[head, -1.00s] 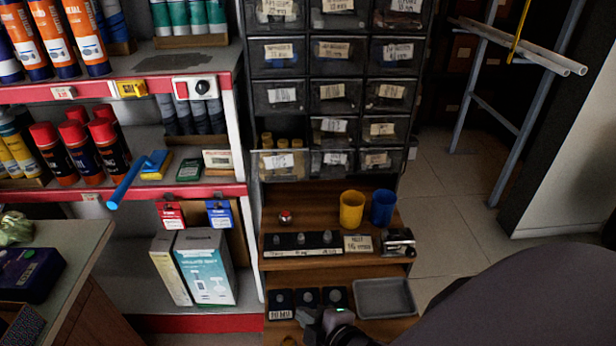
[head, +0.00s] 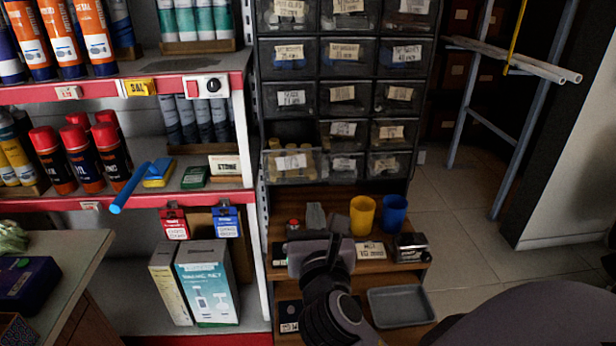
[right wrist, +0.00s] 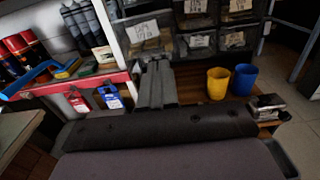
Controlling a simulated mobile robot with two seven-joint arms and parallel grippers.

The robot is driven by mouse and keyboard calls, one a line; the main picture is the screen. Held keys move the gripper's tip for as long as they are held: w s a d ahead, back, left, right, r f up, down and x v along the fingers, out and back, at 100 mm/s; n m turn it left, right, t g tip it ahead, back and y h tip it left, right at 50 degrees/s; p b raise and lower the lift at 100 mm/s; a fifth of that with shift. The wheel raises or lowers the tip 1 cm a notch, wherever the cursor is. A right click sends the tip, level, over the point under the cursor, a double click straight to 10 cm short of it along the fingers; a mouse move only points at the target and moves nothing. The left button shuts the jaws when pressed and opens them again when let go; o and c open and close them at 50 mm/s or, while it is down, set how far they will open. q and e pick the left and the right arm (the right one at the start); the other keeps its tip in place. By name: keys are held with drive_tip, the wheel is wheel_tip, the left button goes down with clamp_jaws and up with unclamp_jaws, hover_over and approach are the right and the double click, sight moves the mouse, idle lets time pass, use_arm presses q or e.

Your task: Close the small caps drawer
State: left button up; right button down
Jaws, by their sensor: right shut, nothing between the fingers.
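The small caps drawer (head: 292,167) is the bottom-left drawer of the dark cabinet. It is pulled out, its clear front stands forward of the others, and yellowish pieces show inside. Its label is too blurred to read. It also shows at the top of the right wrist view (right wrist: 150,45). My right gripper (head: 322,213) is shut and empty, below and a little right of the drawer front, apart from it in the picture. Its grey fingers (right wrist: 155,80) point toward the cabinet in the right wrist view. My left gripper is not in view.
A yellow cup (head: 362,216) and a blue cup (head: 394,214) stand right of my gripper on the wooden shelf. A grey tray (head: 401,307) lies lower right. A red-edged shelf unit (head: 170,198) with a jutting blue-handled tool (head: 130,188) stands left.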

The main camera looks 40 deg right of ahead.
sight(307, 166)
drive_tip(key=x, duration=1.3)
drive_tip(key=shift+w+b, duration=0.25)
drive_tip(key=shift+b, duration=0.05)
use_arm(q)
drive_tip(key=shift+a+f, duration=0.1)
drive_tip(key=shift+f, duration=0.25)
use_arm(e)
drive_tip(key=shift+d, duration=0.1)
